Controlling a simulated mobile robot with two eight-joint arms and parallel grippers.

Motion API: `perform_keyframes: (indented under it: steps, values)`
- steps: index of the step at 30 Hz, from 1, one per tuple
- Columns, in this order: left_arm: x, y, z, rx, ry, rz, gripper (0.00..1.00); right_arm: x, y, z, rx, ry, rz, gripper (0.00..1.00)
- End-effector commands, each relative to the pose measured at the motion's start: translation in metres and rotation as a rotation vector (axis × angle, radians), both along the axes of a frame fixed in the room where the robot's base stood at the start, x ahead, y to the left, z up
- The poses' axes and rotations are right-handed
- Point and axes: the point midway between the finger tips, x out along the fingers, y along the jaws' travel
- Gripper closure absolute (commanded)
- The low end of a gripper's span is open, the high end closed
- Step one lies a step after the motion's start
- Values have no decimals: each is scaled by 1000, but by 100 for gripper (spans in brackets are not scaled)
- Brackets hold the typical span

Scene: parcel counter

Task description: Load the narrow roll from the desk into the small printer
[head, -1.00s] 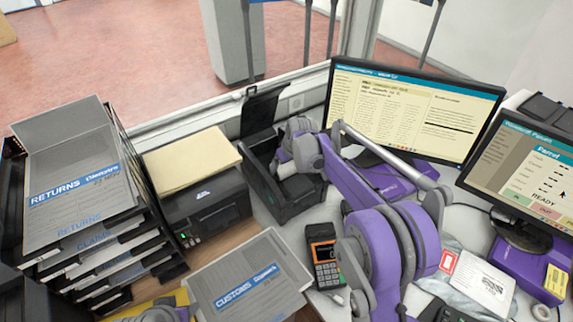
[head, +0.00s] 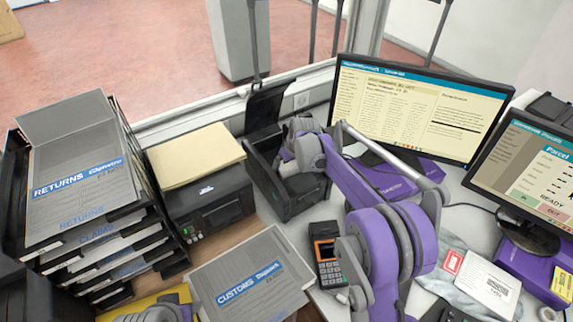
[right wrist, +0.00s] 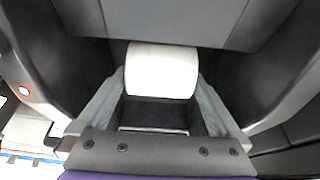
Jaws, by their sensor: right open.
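The small printer (head: 262,178) is black and stands on the desk with its lid (head: 268,105) raised. My right gripper (head: 284,152) is down at the printer's open bay; my own wrist hides its fingertips in the head view. In the right wrist view the white narrow roll (right wrist: 162,70) lies inside the dark bay. The open fingers of my right gripper (right wrist: 161,88) stand one on each side of the roll, and a gap at the fingers cannot be judged exactly. Of my left arm only a link shows at the bottom left; its jaws are not visible.
A wider printer (head: 208,205) with a yellow paper stack (head: 195,157) is left of the small printer. A tray rack (head: 150,190), customs folder (head: 248,282), card terminal (head: 325,252) and two monitors (head: 415,110) crowd the desk. A window frame runs behind.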

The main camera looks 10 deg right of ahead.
Motion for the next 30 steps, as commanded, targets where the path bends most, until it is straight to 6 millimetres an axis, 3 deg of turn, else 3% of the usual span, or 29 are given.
perform_keyframes:
  steps: [16,21,30]
  values:
    - [1,0,4,0,-1,0,50,-33,-14,86,0,0,-1,0]
    - [1,0,5,0,-2,0,50,-37,-15,97,0,0,-1,0]
    - [1,0,5,0,-2,0,50,-38,-15,98,0,0,0,0]
